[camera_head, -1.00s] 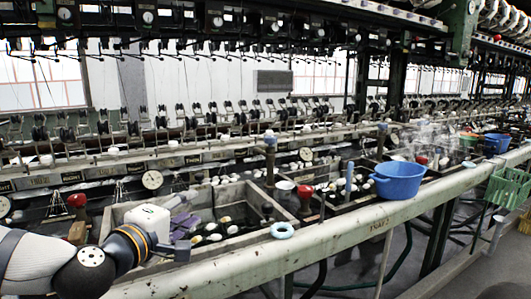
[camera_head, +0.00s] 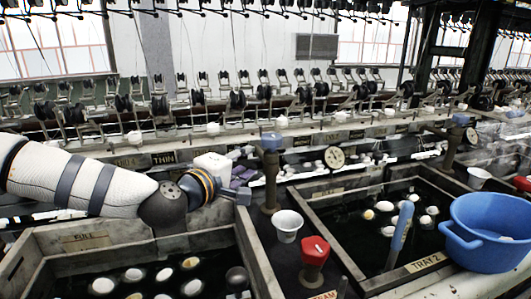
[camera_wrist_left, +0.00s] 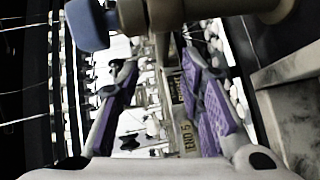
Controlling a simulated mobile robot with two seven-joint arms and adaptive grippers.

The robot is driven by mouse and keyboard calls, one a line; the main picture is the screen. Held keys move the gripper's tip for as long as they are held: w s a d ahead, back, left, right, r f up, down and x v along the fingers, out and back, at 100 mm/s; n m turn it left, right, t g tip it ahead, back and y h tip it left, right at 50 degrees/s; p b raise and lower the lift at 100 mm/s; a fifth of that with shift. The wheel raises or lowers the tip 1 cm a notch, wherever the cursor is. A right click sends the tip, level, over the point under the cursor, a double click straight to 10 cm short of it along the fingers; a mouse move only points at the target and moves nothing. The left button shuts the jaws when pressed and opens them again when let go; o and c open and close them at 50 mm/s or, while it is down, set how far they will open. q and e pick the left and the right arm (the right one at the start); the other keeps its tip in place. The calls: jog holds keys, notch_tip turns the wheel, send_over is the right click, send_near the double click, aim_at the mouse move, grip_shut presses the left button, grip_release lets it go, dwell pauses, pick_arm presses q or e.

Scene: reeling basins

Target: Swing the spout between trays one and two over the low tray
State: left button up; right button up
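The spout is a brown upright pipe with a blue knob (camera_head: 271,142), standing on the divider between two trays. Its pipe and blue knob (camera_wrist_left: 88,25) cross the top of the left wrist view. The left tray (camera_head: 190,240) bears a small plate that seems to read FULL. The right tray (camera_head: 418,268) is marked TRAY 2; its back plate is too small to read surely. My left gripper (camera_head: 243,182) is just left of the pipe, apparently not gripping it. Its purple-padded fingers (camera_wrist_left: 160,95) are apart with nothing held between them. My right gripper is out of view.
A red-topped knob (camera_head: 315,252) and a white cup (camera_head: 287,226) stand on the divider. A blue basin (camera_head: 488,232) sits at right, beside a blue-handled tool (camera_head: 400,230). Both trays hold dark water with several cocoons. Reeling fittings line the back.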

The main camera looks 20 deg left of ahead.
aim_at(261, 151)
pick_arm(q)
jog(key=x, duration=0.5)
jog(key=b+x, duration=0.1)
jog(key=x, duration=0.1)
jog(key=shift+w+d+f, duration=0.15)
jog(key=shift+w+f, duration=0.2)
jog(key=shift+f, duration=0.05)
jog(key=shift+w+r, duration=0.1)
jog(key=shift+w, duration=0.35)
grip_shut()
